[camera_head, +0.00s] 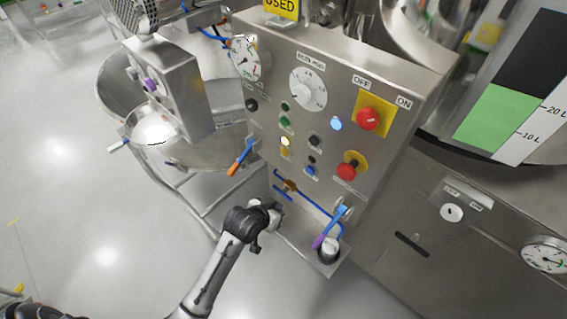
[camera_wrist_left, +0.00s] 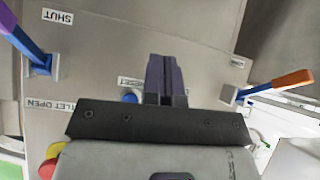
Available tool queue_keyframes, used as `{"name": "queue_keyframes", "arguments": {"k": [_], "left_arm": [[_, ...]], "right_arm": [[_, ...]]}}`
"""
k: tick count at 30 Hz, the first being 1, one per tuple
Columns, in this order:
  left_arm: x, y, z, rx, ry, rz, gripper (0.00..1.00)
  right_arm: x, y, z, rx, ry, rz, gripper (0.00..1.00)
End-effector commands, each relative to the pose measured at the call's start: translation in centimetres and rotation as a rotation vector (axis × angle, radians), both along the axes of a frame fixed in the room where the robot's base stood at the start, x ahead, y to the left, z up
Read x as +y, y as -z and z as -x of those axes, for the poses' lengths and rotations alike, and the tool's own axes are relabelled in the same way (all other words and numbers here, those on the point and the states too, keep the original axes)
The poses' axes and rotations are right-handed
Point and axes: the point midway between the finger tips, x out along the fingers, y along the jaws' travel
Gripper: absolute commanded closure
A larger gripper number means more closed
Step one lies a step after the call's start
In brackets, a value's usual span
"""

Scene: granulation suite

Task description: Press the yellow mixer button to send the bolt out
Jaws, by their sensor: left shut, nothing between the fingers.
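The yellow mixer button (camera_head: 284,141) glows pale yellow in the left column of the steel control panel (camera_head: 270,95). I cannot make it out in the left wrist view, where my gripper covers much of the panel. My left gripper (camera_head: 277,209) is in front of the panel's lower edge, below the yellow button and apart from it. In the left wrist view its dark fingers (camera_wrist_left: 165,75) are shut together with nothing between them. A blue button (camera_wrist_left: 130,96) shows just left of the fingers. I cannot see a bolt. My right gripper is not in view.
A blue-orange lever (camera_head: 241,157) sticks out left of the panel; a blue-purple lever (camera_head: 329,228) stands lower right. A red emergency knob (camera_head: 349,170) and red switch (camera_head: 368,118) sit on the right. A steel bowl (camera_head: 155,125) is at left; open floor lies left.

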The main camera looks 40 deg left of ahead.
Motion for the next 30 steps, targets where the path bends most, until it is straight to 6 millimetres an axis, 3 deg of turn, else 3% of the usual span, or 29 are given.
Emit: {"name": "queue_keyframes", "arguments": {"k": [1, 6, 13, 20, 30], "left_arm": [[0.4, 1.1, -1.1, -0.05, -0.01, 0.01, 1.0], [1.8, 2.1, -3.8, -0.241, -0.048, 0.022, 1.0], [4.1, 2.2, -5.3, -0.51, -0.122, -0.006, 1.0], [6.2, 0.3, -5.1, -0.802, -0.213, -0.079, 1.0], [8.1, -4.9, -2.7, -1.183, -0.342, -0.219, 1.0]], "right_arm": [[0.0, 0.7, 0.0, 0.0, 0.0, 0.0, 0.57], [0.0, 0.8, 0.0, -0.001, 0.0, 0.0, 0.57], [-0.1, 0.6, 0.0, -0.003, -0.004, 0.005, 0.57], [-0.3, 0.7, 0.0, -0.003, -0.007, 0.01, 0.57], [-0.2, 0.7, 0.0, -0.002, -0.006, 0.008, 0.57]]}}
